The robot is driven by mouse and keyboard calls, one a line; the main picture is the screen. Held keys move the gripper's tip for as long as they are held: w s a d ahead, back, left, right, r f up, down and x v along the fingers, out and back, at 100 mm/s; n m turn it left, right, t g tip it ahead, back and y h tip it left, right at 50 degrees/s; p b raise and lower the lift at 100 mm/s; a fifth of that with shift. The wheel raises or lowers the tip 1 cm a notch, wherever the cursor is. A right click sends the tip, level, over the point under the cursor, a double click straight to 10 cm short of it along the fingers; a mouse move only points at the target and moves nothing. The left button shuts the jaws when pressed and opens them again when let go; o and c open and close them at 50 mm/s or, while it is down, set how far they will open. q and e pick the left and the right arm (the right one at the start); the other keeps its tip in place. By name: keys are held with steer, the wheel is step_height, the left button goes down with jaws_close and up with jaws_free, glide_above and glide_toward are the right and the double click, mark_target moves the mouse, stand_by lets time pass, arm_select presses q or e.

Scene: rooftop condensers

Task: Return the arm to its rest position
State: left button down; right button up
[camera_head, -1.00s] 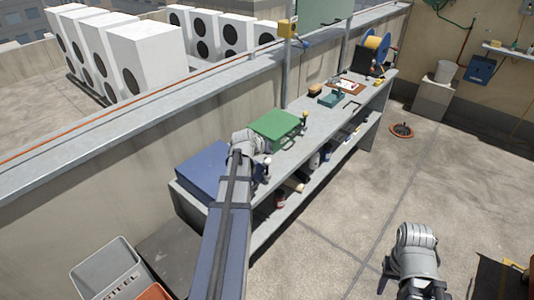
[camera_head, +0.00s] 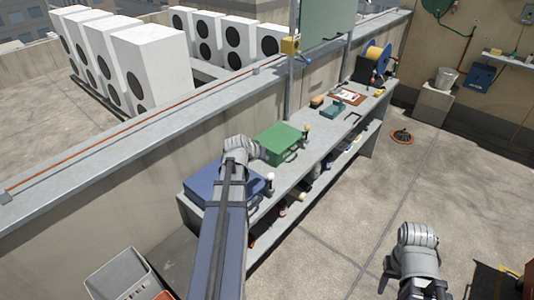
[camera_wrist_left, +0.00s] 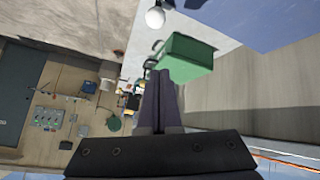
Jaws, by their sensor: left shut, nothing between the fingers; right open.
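My left arm comes up the middle of the head view, its wrist over the bench beside the blue case (camera_head: 208,188) and near the green case (camera_head: 278,142). Its fingers are hidden there. In the left wrist view my left gripper (camera_wrist_left: 160,78) is shut and empty, its fingers overlapping the green case (camera_wrist_left: 187,57) in the picture; I cannot tell whether they touch. My right gripper (camera_head: 412,284) is open and empty at the lower right of the head view, over the concrete floor.
A grey crate (camera_head: 122,275) is at lower left. The floor (camera_head: 345,225) right of the bench is mostly clear.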

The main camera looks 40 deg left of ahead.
arm_select(q)
steer(key=s+d+f+m+g+h, duration=0.1)
steer(key=d+f+m+g, duration=0.1)
steer(key=d, duration=0.9)
steer(key=d+f+m+g+h, duration=0.1)
steer(key=d+f+m+g, duration=0.1)
steer(key=d, duration=0.9)
steer(key=s+d+f+m+g+y, duration=0.2)
steer(key=s+d+m+g, duration=0.2)
steer(key=s+d, duration=1.1)
steer(key=d+g, duration=0.1)
steer(key=d, duration=0.4)
steer(key=shift+s+m, duration=0.35)
steer(key=shift+m, duration=0.05)
